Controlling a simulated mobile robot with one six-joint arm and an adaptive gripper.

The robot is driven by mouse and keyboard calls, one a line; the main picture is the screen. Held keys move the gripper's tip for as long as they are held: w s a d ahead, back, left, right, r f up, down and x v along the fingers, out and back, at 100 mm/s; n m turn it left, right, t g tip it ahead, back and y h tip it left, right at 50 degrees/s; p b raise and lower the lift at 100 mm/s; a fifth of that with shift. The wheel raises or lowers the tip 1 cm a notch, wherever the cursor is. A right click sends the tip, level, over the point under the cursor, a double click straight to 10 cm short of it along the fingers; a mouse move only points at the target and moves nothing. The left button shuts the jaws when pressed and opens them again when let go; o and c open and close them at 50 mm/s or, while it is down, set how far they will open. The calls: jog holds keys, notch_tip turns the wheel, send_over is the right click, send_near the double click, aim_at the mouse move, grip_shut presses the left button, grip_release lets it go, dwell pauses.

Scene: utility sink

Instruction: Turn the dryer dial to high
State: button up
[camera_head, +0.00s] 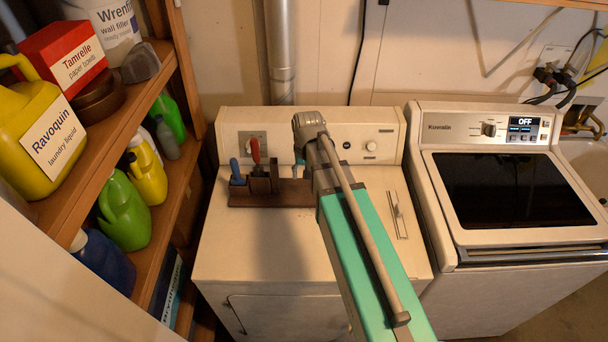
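The dryer (230,250) is the white machine in the middle with a front door and a raised control panel at the back. A round white knob (370,146) is on the right part of its panel. A square grey plate (244,142) is on the left part, partly covered by a red tool handle, so any dial setting there cannot be read. My arm reaches from the bottom right over the dryer top, and its grey joint is in front of the middle of the panel. The fingers of my gripper do not show.
A wooden rack with tools (245,200) stands on the dryer top, left of my arm. The washer (440,180), its display reading OFF, is at right. Shelves (80,205) with bottles are close at left. The dryer top's front left is clear.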

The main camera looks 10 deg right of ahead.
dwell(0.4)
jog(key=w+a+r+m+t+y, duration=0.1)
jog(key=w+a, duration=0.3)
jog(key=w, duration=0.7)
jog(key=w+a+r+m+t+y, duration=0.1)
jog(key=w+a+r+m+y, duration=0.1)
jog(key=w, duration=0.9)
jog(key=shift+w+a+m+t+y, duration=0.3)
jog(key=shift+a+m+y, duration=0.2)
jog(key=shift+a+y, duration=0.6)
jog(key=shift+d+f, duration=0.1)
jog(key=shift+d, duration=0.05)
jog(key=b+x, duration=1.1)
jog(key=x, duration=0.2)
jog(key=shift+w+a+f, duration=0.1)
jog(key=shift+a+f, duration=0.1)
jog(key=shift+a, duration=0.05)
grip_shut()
